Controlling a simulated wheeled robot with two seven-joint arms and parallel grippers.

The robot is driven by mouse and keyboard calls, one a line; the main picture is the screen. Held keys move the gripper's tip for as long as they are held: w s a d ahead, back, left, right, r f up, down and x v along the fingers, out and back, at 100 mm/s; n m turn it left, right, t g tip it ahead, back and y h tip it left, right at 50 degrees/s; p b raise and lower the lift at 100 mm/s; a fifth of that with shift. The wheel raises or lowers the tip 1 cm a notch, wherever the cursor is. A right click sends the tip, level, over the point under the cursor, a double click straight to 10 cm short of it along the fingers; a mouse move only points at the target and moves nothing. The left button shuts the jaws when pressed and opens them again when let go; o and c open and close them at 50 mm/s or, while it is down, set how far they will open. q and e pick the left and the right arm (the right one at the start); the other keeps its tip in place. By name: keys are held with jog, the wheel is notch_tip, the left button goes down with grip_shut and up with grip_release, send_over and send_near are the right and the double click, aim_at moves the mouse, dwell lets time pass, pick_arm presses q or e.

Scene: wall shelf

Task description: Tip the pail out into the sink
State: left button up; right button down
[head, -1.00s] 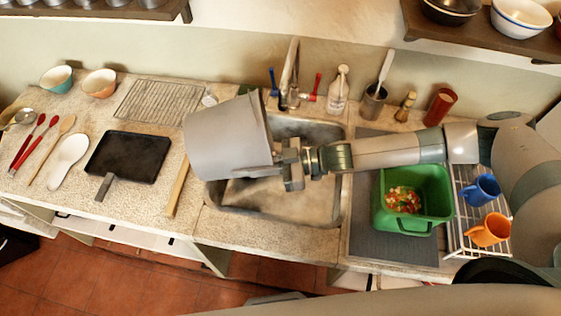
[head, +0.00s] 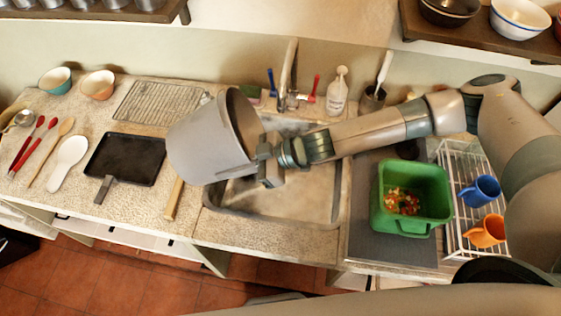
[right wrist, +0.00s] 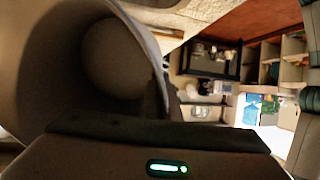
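A grey pail (head: 205,145) is held tilted on its side above the left part of the sink (head: 290,200), partly over the counter. Its mouth faces right and toward the wall. My right gripper (head: 268,163) is shut on the pail at its rim side, with the arm coming in from the right. In the right wrist view the pail (right wrist: 110,60) shows its shaded inside and a pale round bottom, with no contents visible. The sink basin is partly hidden by the pail and gripper. My left gripper is not in view.
A green tub (head: 412,205) with colourful scraps stands on a dark mat right of the sink, beside a rack with mugs (head: 482,190). A faucet (head: 288,75) and soap bottle (head: 338,92) stand behind the sink. A black pan (head: 125,158) lies on the left counter.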

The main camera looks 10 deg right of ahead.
aim_at(199, 174)
jog(key=shift+s, duration=0.1)
jog(key=shift+a+r+h, duration=0.25)
jog(key=shift+r+h, duration=0.05)
dwell(0.4)
jog(key=shift+a+f+n+h, duration=0.1)
jog(key=shift+a+f+h, duration=0.1)
jog(key=shift+a+h, duration=1)
jog(key=shift+a+f+n+h, duration=0.1)
jog(key=shift+a+f+h, duration=0.3)
jog(key=shift+h, duration=1.4)
jog(key=shift+a+f+n+h, duration=0.1)
jog(key=shift+a+h, duration=0.95)
jog(key=shift+h, duration=0.45)
jog(key=shift+a+r+h, duration=0.4)
jog(key=shift+a+h, duration=0.05)
jog(key=shift+h, duration=0.45)
jog(key=shift+a+r+h, duration=0.2)
jog(key=shift+r+h, duration=0.1)
jog(key=shift+h, duration=0.5)
